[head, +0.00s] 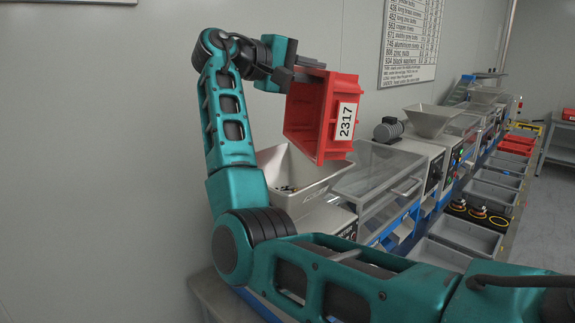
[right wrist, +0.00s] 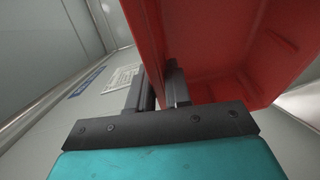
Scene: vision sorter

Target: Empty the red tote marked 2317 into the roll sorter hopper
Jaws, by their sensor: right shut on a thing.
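The red tote (head: 309,118), with a white label (head: 346,121) reading 2317, is held up in the air, tipped steeply on its side. My right gripper (head: 300,71) is shut on its upper wall; in the right wrist view the gripper (right wrist: 160,85) has a finger on each side of the red wall (right wrist: 152,40). The visible inside of the tote looks bare. Below it is a pale grey hopper (head: 316,190), with several small dark and brass-coloured pieces (head: 288,188) inside. My left gripper is not in view.
A clear-covered machine (head: 378,172) stands right of the hopper. A wall chart (head: 411,40) hangs behind. Open floor lies at the far right.

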